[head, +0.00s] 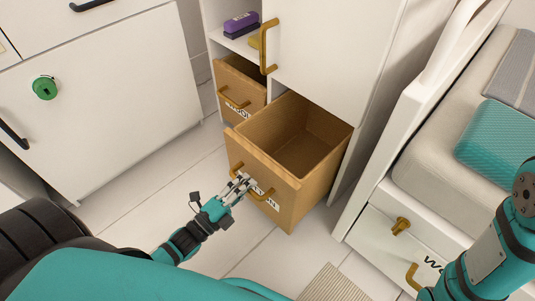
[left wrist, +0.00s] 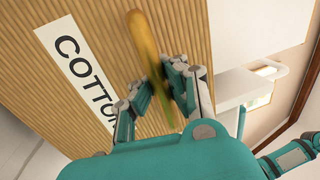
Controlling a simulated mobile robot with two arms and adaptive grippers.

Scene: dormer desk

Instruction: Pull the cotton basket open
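The cotton basket (head: 309,193) is a tan woven drawer at the bottom of the white cabinet. It stands well out, and its empty-looking inside shows from above. Its front carries a white label reading COTTON (left wrist: 75,68), partly covered by my fingers in the left wrist view. My left gripper (head: 245,181) is at the basket's front, its fingers closed around the golden bar handle (left wrist: 144,38), which runs between them. My right arm shows at the lower right of the head view, but its gripper is out of view.
A similar basket (head: 239,88) sits left of it, with purple and dark items (head: 241,22) above. A white cabinet door (head: 335,50) hangs over the open basket. A bench with drawers (head: 385,222) stands right. Floor tiles (head: 155,190) are clear at left.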

